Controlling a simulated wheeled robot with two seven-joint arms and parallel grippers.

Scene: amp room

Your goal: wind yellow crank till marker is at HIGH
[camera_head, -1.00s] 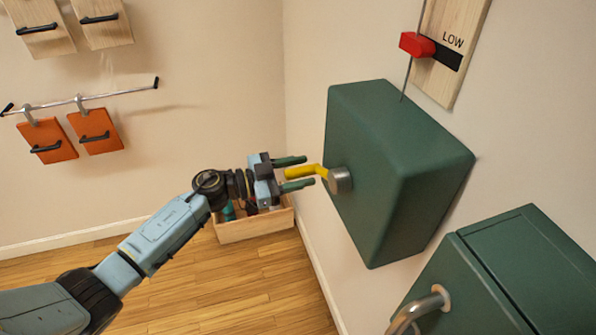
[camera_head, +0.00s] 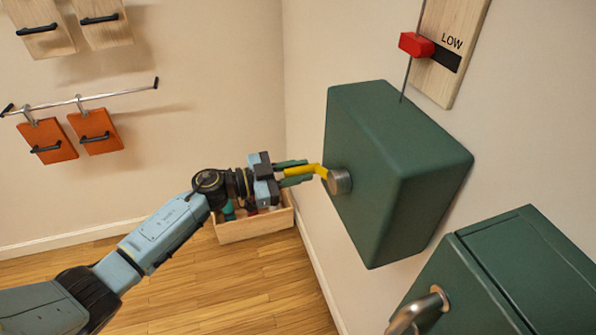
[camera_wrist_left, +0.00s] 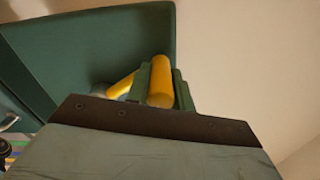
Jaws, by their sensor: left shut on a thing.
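The yellow crank (camera_head: 308,169) sticks out from a round metal hub (camera_head: 340,181) on the left face of a green box on the wall (camera_head: 382,170). My left gripper (camera_head: 296,173) is shut on the crank's handle. The left wrist view shows the yellow handle (camera_wrist_left: 160,82) between the green fingers, with the crank arm (camera_wrist_left: 122,84) running left toward the box. The red marker (camera_head: 417,45) sits beside the word LOW on a wooden board (camera_head: 437,84) above the box. A thin rod joins the marker to the box. No HIGH label shows. My right gripper is out of view.
A second green box (camera_head: 525,250) with a curved metal handle (camera_head: 420,310) is at the lower right. A wooden crate (camera_head: 254,227) with items stands on the floor behind my gripper. Orange boards (camera_head: 48,141) hang from a rail at the left. The wooden floor (camera_head: 235,290) in front is clear.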

